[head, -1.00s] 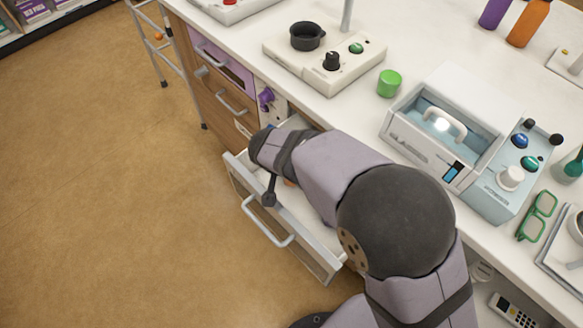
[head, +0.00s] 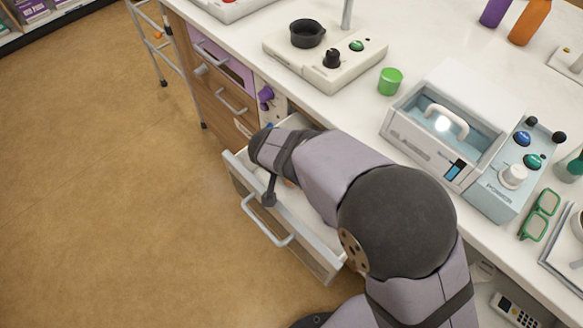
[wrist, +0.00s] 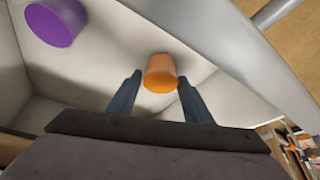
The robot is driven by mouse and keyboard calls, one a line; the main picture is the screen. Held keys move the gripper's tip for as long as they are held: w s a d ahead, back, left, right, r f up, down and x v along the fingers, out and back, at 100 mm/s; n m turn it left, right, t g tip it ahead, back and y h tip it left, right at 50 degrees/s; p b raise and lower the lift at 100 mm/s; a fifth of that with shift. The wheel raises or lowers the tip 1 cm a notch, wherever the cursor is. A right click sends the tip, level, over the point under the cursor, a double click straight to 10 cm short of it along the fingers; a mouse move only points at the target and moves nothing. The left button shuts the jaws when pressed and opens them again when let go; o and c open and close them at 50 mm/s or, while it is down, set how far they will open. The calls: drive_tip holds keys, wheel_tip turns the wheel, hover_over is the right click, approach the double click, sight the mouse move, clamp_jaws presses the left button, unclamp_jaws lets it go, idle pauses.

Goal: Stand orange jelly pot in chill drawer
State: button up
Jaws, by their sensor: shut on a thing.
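The orange jelly pot (wrist: 160,73) is between the two fingertips of my gripper (wrist: 161,88) in the wrist view, and my gripper is shut on it. The white-lined chill drawer (head: 318,232) is pulled open below the worktop in the head view. My gripper and the pot are inside or just over it. I cannot tell whether the pot touches the drawer floor.
A purple pot (wrist: 55,22) stands by the drawer wall in the wrist view. The drawer front has a grey handle (head: 268,222). Above, the worktop holds a green cup (head: 390,81), a hotplate device (head: 290,58) and a blue-white machine (head: 470,140).

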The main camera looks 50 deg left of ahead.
drive_tip(key=shift+f, duration=0.25)
drive_tip(key=o, duration=1.2)
drive_tip(key=shift+o, duration=0.4)
drive_tip(key=shift+o, duration=1.4)
drive_tip(key=shift+r, duration=0.1)
drive_tip(key=shift+r+p, duration=2.2)
drive_tip(key=shift+r, duration=1.75)
